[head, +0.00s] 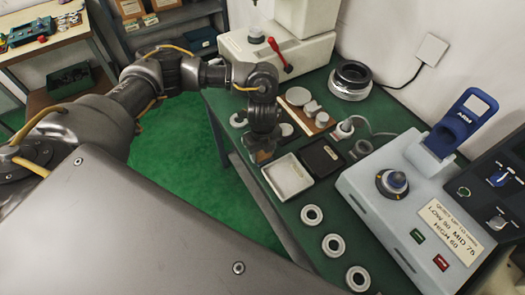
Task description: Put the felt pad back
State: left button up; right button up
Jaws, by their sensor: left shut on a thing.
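My left gripper (263,150) points down over the left edge of the green bench, just left of a square black tray. It is shut on a small brownish thing at its tips, mostly hidden by the fingers. I cannot tell for sure that this is the felt pad. A square pale tray (288,177) lies just in front of the gripper, with a light, flat surface. The black tray (322,158) lies right beside it. My right gripper is out of view.
Three bearing rings (333,245) lie in a row at the front. A wooden board with pale discs (299,97) lies behind the trays. A grey control box (408,205) stands right, a white press (278,58) at the back. A white plug-like device (344,128) has a cable.

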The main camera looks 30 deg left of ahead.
aim_at(262, 153)
pick_arm(q)
jog(key=shift+f, duration=0.1)
jog(key=shift+f, duration=0.1)
jog(key=o, duration=0.9)
notch_tip(262, 153, up, 12)
jog(key=shift+r, duration=0.2)
